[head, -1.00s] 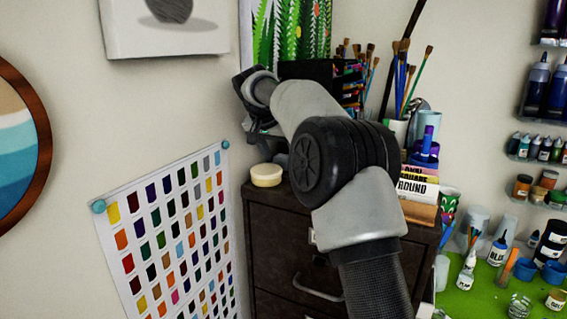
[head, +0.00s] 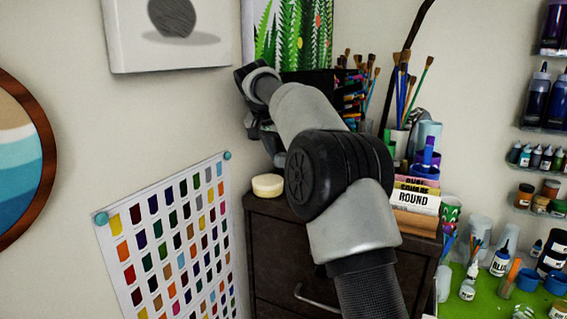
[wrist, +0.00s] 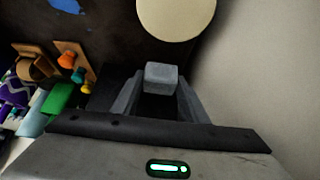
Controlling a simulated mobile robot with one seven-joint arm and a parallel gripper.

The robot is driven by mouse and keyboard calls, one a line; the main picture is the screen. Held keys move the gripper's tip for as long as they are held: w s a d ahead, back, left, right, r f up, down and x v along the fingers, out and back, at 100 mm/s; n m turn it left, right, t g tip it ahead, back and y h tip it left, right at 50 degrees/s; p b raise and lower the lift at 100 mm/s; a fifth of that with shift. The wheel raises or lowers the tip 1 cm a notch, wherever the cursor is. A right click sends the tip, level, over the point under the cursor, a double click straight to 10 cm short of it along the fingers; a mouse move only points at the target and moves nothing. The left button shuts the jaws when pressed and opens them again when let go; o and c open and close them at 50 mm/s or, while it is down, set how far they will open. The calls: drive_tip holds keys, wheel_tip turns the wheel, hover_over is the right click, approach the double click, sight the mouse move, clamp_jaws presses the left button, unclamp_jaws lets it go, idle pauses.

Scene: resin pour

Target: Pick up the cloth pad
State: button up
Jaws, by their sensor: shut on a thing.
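A small grey block-like piece, which looks like the cloth pad (wrist: 161,73), sits between the fingertips of my gripper (wrist: 160,88) in the wrist view. The fingers are shut on it from both sides. In the head view my gripper (head: 268,138) is above the back left of the dark cabinet top, close to the wall, partly hidden by my arm. The pad cannot be made out clearly there.
A round cream disc (head: 268,186) lies on the dark cabinet (head: 277,235), near its left edge; it also shows in the wrist view (wrist: 176,14). Brushes (head: 405,85), a pen holder and labelled boxes (head: 413,200) crowd the right. The wall is close on the left.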

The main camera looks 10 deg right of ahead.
drive_tip(key=s+d+b, duration=0.2)
drive_tip(key=s+d, duration=0.4)
drive_tip(key=s+d+b, duration=0.3)
drive_tip(key=s+d, duration=0.3)
drive_tip(key=s, duration=0.1)
drive_tip(key=shift+s+d+b, duration=0.1)
drive_tip(key=shift+d+b, duration=0.05)
drive_tip(key=shift+b, duration=0.2)
